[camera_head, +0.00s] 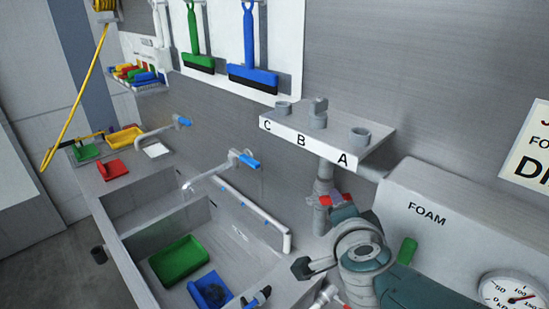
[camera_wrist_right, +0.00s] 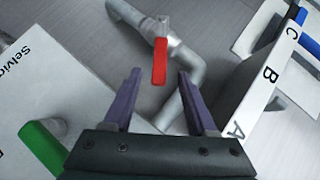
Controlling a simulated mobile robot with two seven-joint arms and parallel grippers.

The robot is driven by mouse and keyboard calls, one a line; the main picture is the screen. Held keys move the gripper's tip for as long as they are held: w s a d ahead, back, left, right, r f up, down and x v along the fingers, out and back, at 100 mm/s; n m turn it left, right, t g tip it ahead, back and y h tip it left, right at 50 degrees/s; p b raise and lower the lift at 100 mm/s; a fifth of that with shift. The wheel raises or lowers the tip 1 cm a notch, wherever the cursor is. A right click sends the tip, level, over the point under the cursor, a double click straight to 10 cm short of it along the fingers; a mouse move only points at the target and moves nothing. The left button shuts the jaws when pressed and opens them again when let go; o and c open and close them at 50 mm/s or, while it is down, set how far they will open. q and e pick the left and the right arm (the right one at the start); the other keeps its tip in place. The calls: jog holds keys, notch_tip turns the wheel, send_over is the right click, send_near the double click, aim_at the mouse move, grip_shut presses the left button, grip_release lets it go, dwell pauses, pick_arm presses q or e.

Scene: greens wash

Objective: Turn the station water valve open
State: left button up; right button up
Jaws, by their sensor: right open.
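The station water valve has a red lever (camera_head: 331,200) on a grey pipe below the lettered shelf. In the right wrist view the red lever (camera_wrist_right: 160,62) stands out from the pipe, in line with the gap between my fingertips. My right gripper (camera_wrist_right: 159,76) is open, with one purple finger on each side of that line. No contact with the lever is visible. In the head view my right arm hides most of this gripper, beside the valve pipe. My left gripper is not in view.
The shelf marked C, B, A (camera_head: 312,140) overhangs the valve. The FOAM box (camera_head: 450,215) and a green lever (camera_head: 407,250) stand to the right. A sink with a green tray (camera_head: 179,260) and a blue-handled tap (camera_head: 250,161) lie to the left.

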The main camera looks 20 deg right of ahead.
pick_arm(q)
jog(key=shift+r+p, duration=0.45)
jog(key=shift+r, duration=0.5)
pick_arm(e)
jog(key=v, duration=0.3)
jog(key=shift+s+r, duration=0.1)
jog(key=shift+s, duration=0.05)
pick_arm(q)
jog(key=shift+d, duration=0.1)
pick_arm(e)
jog(key=shift+c, duration=0.4)
